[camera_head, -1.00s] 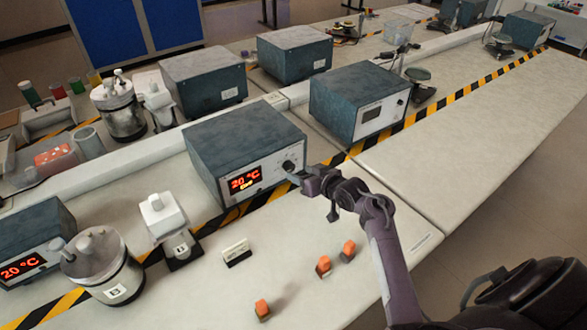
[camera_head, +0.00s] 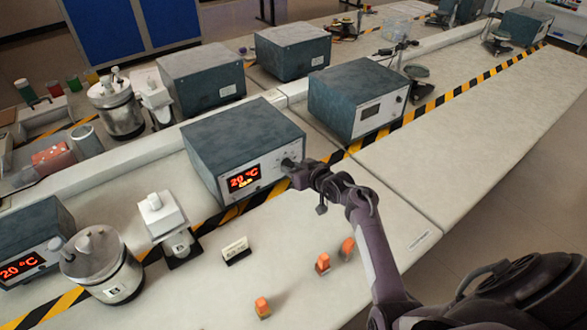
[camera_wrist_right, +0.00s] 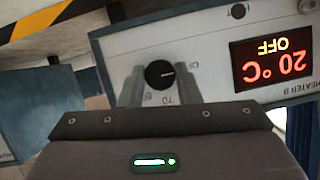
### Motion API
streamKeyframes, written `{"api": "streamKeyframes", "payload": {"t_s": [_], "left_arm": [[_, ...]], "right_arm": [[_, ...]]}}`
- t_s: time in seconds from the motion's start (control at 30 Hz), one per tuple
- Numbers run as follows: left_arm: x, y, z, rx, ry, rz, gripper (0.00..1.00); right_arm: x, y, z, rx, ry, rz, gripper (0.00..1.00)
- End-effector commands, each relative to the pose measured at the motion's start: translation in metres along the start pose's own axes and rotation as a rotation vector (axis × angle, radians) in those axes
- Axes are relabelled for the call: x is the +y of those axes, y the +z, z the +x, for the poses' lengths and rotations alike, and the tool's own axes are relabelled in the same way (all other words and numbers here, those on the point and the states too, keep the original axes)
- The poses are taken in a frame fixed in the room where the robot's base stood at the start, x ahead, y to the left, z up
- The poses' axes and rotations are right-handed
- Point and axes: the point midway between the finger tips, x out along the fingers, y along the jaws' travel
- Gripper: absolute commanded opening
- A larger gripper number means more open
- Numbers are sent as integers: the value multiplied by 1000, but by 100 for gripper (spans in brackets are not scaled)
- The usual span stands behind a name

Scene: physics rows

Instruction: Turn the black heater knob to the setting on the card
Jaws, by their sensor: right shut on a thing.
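The heater (camera_head: 243,150) is a dark box with a pale front and a lit red display (camera_wrist_right: 272,62) reading 20 °C and OFF, upside down in the right wrist view. Its round black knob (camera_wrist_right: 160,74) has a white mark pointing to the right in that view. My right gripper (camera_wrist_right: 159,88) is shut on the knob, one finger on each side. In the head view the right gripper (camera_head: 291,167) is against the heater front and mostly hides the knob. A small white card (camera_head: 235,247) stands on the bench, its writing too small to read. My left gripper is out of view.
Several orange-topped pieces (camera_head: 322,262) lie on the bench in front of the heater. A white-topped device (camera_head: 162,214) and a metal vessel marked B (camera_head: 103,262) stand at left. Another box (camera_head: 357,96) stands to the right. The right bench is largely clear.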

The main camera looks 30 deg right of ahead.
Motion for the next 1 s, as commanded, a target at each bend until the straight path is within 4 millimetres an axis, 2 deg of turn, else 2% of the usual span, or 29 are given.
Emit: {"api": "streamKeyframes", "payload": {"t_s": [0.37,0.7,1.0], "left_arm": [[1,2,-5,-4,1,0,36],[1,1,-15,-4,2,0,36],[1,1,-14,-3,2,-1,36]], "right_arm": [[1,-1,0,-2,-27,68,7],[3,-1,0,-5,-124,304,7],[4,0,1,-7,-217,527,7]]}}
